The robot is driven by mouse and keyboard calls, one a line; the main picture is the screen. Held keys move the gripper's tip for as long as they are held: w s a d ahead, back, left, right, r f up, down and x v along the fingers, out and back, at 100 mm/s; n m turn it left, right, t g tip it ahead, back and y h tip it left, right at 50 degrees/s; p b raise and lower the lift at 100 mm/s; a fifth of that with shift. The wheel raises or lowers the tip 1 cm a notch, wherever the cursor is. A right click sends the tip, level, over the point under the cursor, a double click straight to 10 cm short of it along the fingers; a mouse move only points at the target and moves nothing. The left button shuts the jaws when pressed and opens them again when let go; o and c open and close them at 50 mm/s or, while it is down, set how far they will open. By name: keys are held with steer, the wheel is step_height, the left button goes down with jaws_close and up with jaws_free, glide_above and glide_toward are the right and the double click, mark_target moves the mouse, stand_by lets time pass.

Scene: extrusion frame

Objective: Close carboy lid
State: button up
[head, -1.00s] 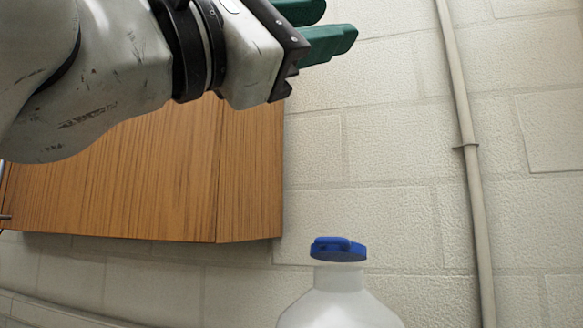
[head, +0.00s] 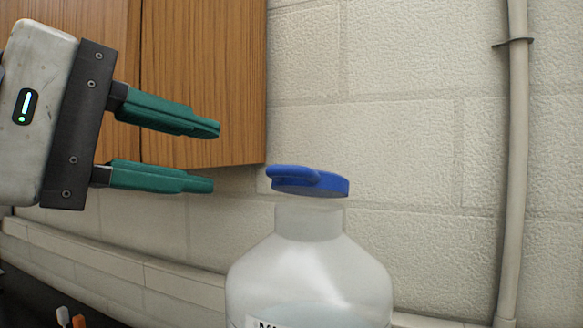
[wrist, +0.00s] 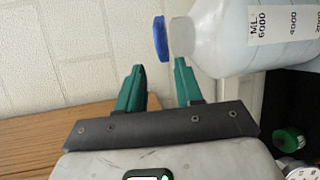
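The carboy (head: 310,277) is a translucent white bottle with a narrow neck, upright in the head view. Its blue lid (head: 308,181) sits over the neck and looks tilted, its right side lower; a pale gap shows between lid and neck. My gripper (head: 216,157) has two green fingers, spread apart and empty, pointing right, to the left of the lid and not touching it. In the wrist view, the lid (wrist: 161,39) and carboy neck (wrist: 182,37) are beyond the fingertips of my gripper (wrist: 159,63), and the carboy (wrist: 245,32) shows printed volume marks.
A wooden cabinet (head: 205,80) hangs on the wall behind my gripper. A vertical pipe (head: 514,150) runs down the block wall at right. In the wrist view, a green-capped item (wrist: 288,140) and a round dial (wrist: 300,172) are at lower right.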

mark_target(269, 170)
steer(key=x, duration=0.9)
steer(key=shift+w+d+b, duration=0.2)
steer(key=shift+d+b, duration=0.05)
steer(key=shift+b, duration=0.05)
steer(key=shift+c, duration=0.5)
jaws_close()
